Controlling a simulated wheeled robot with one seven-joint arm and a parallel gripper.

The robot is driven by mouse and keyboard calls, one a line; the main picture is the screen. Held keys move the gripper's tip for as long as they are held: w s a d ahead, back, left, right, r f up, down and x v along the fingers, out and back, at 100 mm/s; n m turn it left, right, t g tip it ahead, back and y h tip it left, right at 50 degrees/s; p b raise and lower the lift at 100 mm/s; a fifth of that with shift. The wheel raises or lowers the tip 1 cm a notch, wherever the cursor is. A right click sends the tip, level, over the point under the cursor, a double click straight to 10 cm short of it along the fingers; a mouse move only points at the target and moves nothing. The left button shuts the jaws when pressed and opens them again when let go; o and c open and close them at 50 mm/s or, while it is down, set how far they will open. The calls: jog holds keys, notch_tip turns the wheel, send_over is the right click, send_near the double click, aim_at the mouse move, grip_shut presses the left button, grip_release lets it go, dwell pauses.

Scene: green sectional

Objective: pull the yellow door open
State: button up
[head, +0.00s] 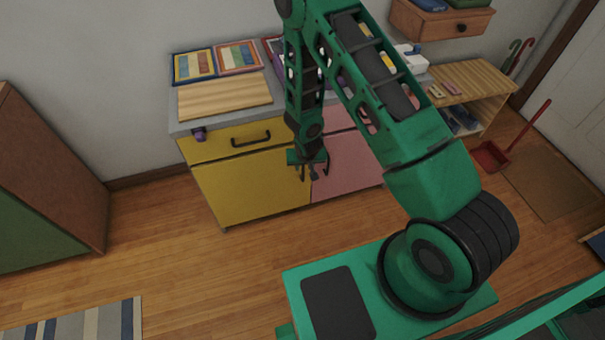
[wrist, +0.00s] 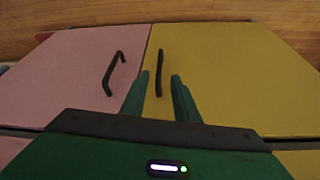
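The yellow door (head: 255,192) is the lower left front of the cabinet and looks closed. In the wrist view the yellow door (wrist: 230,80) fills the right side, with its dark bar handle (wrist: 159,72) near the seam with the pink door. My gripper (wrist: 159,85) is open, with one finger on each side of the handle in this view. I see no finger pressed against the handle, and cannot tell how deep it sits between them. In the head view my gripper (head: 314,172) is in front of the seam between the doors and partly hides the handle.
The pink door (head: 348,160) with its own dark handle (wrist: 114,74) is beside the yellow one. A yellow drawer (head: 230,140) is above. Wooden floor (head: 240,255) in front of the yellow door is clear. A brown and green cabinet (head: 50,185) stands at the left.

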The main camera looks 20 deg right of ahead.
aim_at(303, 172)
jog(key=x, duration=1)
jog(key=shift+w+f, duration=0.15)
jog(key=shift+f, duration=0.1)
grip_shut()
